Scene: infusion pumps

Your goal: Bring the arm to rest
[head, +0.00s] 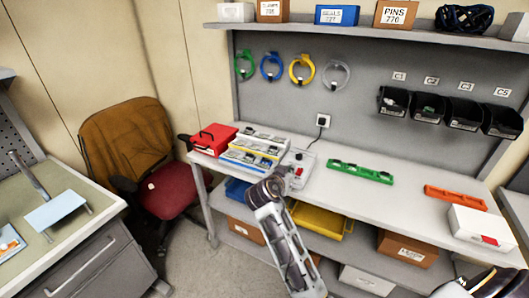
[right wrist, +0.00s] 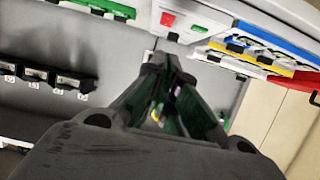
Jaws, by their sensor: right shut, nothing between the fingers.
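My right arm (head: 285,245) comes up from the bottom of the head view, with its dark end over the workbench's front edge. Its gripper is hard to make out there. In the right wrist view my right gripper (right wrist: 170,60) is shut and empty, its fingers close together. A grey device (head: 299,168) with a red button stands on the bench just beyond the arm's end. It also shows in the right wrist view (right wrist: 196,18), past the fingertips; contact is not visible. My left gripper is not in view.
Pumps in rows (head: 256,149) and a red case (head: 213,138) stand left of the device. A green strip (head: 361,172), an orange strip (head: 455,197) and a white box (head: 481,229) lie rightward. Black bins (head: 430,106) hang behind. A yellow bin (head: 322,221) sits below.

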